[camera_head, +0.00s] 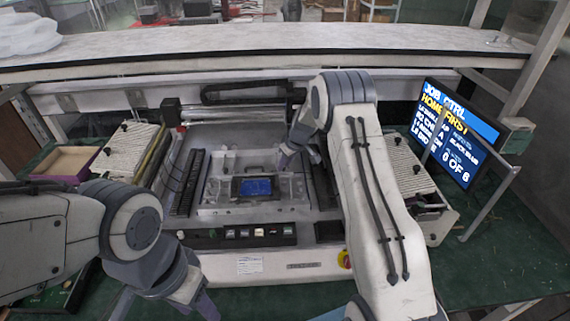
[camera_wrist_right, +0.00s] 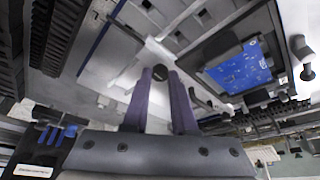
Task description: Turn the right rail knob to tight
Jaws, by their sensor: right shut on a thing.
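My right gripper (camera_head: 285,163) reaches down over the fixture tray (camera_head: 225,213) in the middle of the machine. In the right wrist view its two purple-grey fingers (camera_wrist_right: 162,84) are shut on a small dark round knob (camera_wrist_right: 160,72) at the rail. In the head view the gripper hides this knob. A blue circuit board (camera_head: 256,187) sits in the tray beside the gripper; it also shows in the right wrist view (camera_wrist_right: 240,66). My left gripper (camera_head: 165,308) hangs at the lower left, its fingers spread apart and cut by the frame edge. It appears empty.
A monitor (camera_head: 456,135) stands at the right and reads 0 of 6. Ribbed racks stand left (camera_head: 124,150) and right (camera_head: 408,165) of the machine. An open wooden box (camera_head: 68,162) lies at the far left. A button panel (camera_head: 245,234) runs along the machine's front.

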